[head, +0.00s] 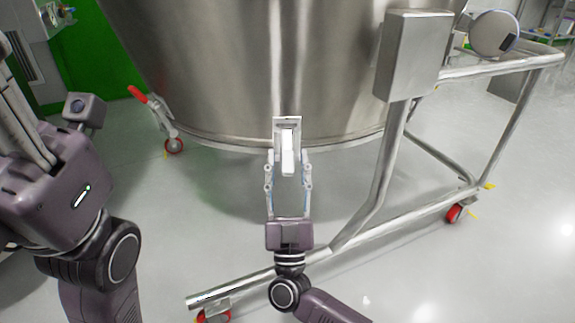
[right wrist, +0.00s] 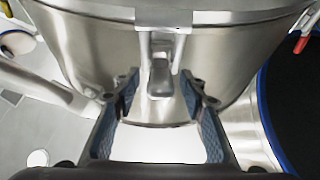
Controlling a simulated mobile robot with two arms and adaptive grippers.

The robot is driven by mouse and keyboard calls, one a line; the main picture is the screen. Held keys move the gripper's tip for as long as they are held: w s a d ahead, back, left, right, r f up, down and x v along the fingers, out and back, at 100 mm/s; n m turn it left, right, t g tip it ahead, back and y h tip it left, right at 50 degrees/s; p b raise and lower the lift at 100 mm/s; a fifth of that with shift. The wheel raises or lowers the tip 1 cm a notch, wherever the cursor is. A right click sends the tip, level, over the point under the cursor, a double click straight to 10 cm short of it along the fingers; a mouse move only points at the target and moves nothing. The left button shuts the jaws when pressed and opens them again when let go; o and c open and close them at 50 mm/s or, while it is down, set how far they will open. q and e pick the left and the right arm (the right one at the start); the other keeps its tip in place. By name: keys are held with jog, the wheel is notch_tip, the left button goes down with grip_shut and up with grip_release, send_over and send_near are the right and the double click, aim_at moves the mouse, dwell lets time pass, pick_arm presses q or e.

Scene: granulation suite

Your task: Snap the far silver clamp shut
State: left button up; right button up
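A silver clamp (head: 287,123) sits on the front of the large steel vessel, near its lower edge in the head view. Its lever (head: 288,158) points down. In the right wrist view the clamp's lever (right wrist: 160,78) hangs from the bracket, its rounded end toward the camera. I cannot tell whether the clamp is latched. My right gripper (head: 288,170) is open and empty; its fingertips (right wrist: 160,88) stand apart on either side of the lever, with no clear contact. My left arm is at the left edge; its gripper (head: 22,115) is cut off there.
The steel vessel (head: 230,70) fills the upper middle. A tubular frame (head: 375,190) on red casters runs to the right, carrying a steel box (head: 410,55). A red lever (head: 138,95) stands by the left caster. A dark blue-rimmed round object (right wrist: 295,90) is right in the wrist view.

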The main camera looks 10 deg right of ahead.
jog(key=shift+w+r, duration=0.2)
jog(key=shift+r, duration=0.05)
grip_shut()
dwell(0.4)
